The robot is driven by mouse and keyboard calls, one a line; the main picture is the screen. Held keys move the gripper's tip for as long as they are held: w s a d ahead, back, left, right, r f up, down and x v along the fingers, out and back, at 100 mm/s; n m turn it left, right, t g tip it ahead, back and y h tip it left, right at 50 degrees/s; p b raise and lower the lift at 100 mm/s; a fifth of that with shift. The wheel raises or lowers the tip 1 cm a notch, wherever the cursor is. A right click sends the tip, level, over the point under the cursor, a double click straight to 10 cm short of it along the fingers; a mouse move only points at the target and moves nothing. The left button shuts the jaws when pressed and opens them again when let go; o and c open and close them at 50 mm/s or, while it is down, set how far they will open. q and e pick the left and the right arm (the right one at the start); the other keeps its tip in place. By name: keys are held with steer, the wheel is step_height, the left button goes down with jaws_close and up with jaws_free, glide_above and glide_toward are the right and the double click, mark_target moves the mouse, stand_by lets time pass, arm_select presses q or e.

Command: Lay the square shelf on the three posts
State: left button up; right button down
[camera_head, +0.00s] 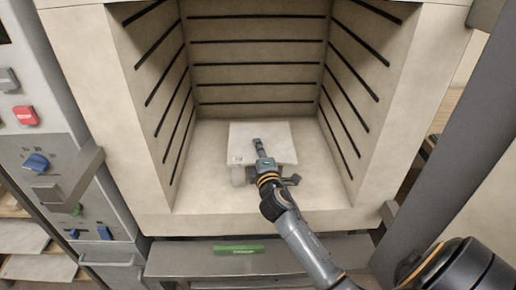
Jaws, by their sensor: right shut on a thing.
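The square shelf (278,133) is a pale, flat slab inside the kiln, over the middle of the floor. My right gripper (260,153) reaches in from the front and is shut on the shelf's near edge, with one finger lying across its top. A short pale post (238,176) shows below the shelf's near left corner. I cannot tell whether the shelf touches it. The other posts are hidden under the shelf or behind the gripper. My left gripper is not in view.
The kiln chamber (255,62) is open at the front, with dark grooves along its back and side walls. Bare kiln floor (205,185) surrounds the shelf. A control panel with a red button (26,115) stands at the left. More pale slabs (38,268) lie at lower left.

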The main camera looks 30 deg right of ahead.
steer(key=c, duration=1.7)
jaws_free()
steer(key=shift+f, duration=0.1)
steer(key=shift+c, duration=0.2)
steer(key=o, duration=0.3)
steer(key=shift+o, duration=0.2)
steer(key=shift+s, duration=0.1)
steer(key=shift+r, duration=0.2)
steer(key=shift+r+p, duration=0.35)
steer(key=shift+p, duration=0.05)
steer(key=v, duration=1.2)
steer(key=shift+f, duration=0.1)
